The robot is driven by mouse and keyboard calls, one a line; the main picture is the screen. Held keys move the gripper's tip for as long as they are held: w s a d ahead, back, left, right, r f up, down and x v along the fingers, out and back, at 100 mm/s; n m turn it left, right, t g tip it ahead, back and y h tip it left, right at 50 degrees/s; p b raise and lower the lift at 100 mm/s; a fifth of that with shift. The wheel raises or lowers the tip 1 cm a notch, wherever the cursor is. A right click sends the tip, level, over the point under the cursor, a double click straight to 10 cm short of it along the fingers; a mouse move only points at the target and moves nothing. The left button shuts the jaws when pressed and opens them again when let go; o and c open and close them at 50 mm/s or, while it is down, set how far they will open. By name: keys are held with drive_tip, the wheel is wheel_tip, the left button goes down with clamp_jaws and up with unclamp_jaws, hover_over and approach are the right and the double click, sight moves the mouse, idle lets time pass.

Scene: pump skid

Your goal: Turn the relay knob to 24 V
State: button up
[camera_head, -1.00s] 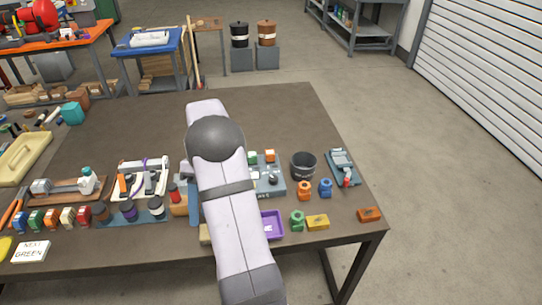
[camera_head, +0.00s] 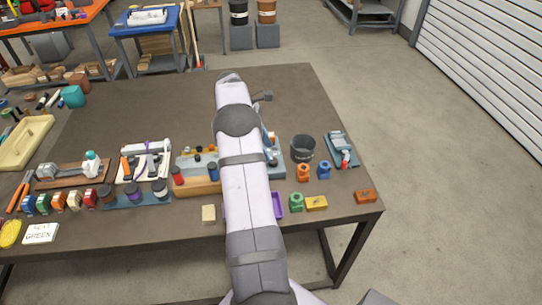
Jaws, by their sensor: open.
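The relay knob looks to be the small dark knob (camera_head: 271,158) on the blue-grey panel (camera_head: 277,169) at the middle right of the table. My arm covers the panel's left part, and I cannot read the knob's setting or any markings. My gripper (camera_head: 263,97) shows only as a small dark piece to the right of my arm's far end, above bare table. It is open, far behind the panel in the picture and apart from it. Its fingers are too small and partly hidden to make out clearly.
A black bucket (camera_head: 303,148) and a grey device (camera_head: 341,150) stand right of the panel. Orange (camera_head: 303,173), blue (camera_head: 324,170) and green (camera_head: 296,201) parts lie in front. A wooden block with coloured cylinders (camera_head: 199,187) is left. The table's back is clear.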

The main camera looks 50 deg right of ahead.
sight(273, 160)
drive_tip(key=shift+p+x, duration=0.7)
drive_tip(key=shift+x, duration=1.85)
drive_tip(key=c, duration=1)
